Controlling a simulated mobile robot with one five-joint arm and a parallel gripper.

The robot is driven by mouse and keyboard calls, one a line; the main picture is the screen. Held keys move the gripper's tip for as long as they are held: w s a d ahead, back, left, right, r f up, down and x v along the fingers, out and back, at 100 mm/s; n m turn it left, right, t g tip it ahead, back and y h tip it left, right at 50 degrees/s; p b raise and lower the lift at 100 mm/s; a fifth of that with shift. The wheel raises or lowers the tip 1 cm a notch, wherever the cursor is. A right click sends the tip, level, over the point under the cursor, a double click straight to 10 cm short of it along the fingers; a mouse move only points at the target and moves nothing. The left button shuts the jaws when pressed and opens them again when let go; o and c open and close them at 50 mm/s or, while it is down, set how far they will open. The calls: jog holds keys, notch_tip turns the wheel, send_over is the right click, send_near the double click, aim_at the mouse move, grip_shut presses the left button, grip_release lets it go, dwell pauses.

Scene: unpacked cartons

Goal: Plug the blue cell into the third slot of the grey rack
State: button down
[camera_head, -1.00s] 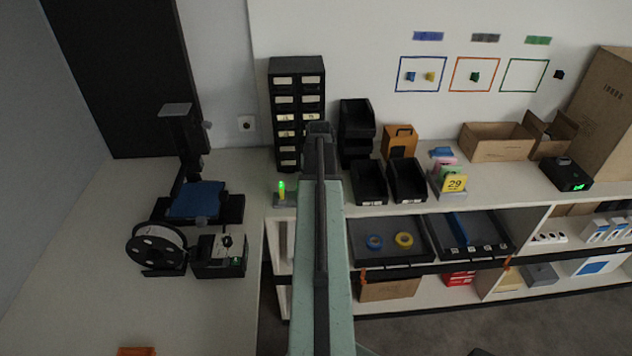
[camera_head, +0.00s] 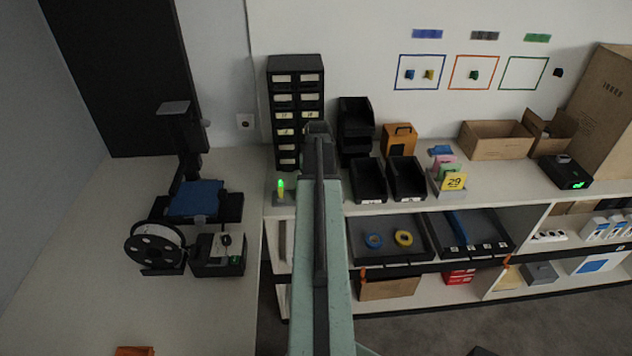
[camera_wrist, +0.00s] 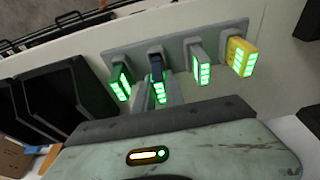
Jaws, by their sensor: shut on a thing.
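In the wrist view the grey rack (camera_wrist: 127,54) holds a row of cells with lit green faces. The blue cell (camera_wrist: 156,65) stands third from the right in that row, and its green face is lit. My gripper (camera_wrist: 163,88) is shut on the blue cell, and its fingers partly hide it. I cannot tell how deep the cell sits. A yellow cell (camera_wrist: 238,50) is at the right end, with a grey cell (camera_wrist: 197,60) beside it. In the head view only the rack's left end (camera_head: 284,199) shows; my arm hides the rest and my gripper's tips.
A black drawer cabinet (camera_head: 296,65) stands behind the rack. A 3D printer (camera_head: 183,215) is on the left table.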

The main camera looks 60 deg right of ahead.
jog(key=shift+f, duration=0.15)
dwell(0.5)
jog(key=shift+f+b, duration=0.3)
jog(key=shift+b, duration=0.1)
jog(key=shift+f+b, duration=0.5)
jog(key=shift+b, duration=0.05)
dwell(0.6)
jog(key=c, duration=1.3)
grip_release()
jog(key=p+v, duration=0.7)
jog(key=shift+a+r+p, duration=0.15)
jog(key=shift+r+p, duration=0.2)
jog(key=shift+r, duration=0.05)
